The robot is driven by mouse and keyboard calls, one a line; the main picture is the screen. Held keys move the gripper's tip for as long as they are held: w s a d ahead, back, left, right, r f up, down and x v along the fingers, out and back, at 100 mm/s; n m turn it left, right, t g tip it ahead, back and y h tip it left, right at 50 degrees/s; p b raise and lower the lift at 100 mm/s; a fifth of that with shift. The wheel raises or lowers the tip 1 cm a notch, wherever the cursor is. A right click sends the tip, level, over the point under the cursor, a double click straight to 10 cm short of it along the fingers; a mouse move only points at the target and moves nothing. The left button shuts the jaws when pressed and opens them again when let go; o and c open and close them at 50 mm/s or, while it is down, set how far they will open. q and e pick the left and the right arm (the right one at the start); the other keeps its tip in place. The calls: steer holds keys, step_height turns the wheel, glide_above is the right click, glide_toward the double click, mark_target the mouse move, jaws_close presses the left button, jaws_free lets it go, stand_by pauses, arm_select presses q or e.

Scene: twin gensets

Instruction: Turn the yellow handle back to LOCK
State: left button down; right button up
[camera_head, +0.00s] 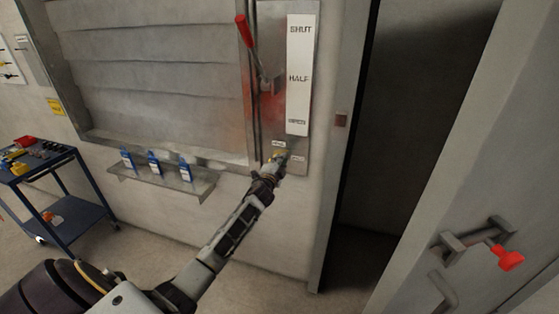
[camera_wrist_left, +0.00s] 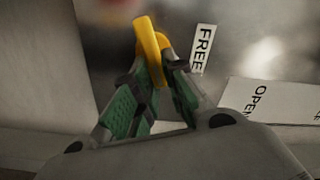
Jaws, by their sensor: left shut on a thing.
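The yellow handle (camera_wrist_left: 150,45) stands between the fingers of my left gripper (camera_wrist_left: 155,75) in the left wrist view, and the fingers are shut on it. A label reading FREE (camera_wrist_left: 202,50) is just to the right of the handle in that view. In the head view my left gripper (camera_head: 273,166) reaches the bottom of the metal wall plate (camera_head: 305,158), and only a bit of yellow shows there. A LOCK label cannot be made out. My right gripper is not in view.
A shelf (camera_head: 195,187) with three blue-white packs is to the left. A blue cart (camera_head: 62,190) stands far left. A door with a red-tipped latch (camera_head: 508,258) is at right.

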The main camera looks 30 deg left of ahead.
arm_select(q)
steer(key=shift+d+f+m, duration=0.1)
steer(key=shift+f+m, duration=0.2)
steer(key=shift+m, duration=0.8)
steer(key=shift+d+f+m, duration=0.1)
steer(key=shift+f+m, duration=0.15)
steer(key=shift+m, duration=0.85)
steer(key=c, duration=1.5)
jaws_free()
steer(key=shift+o, duration=0.2)
steer(key=v, duration=1.2)
steer(key=shift+n, duration=0.3)
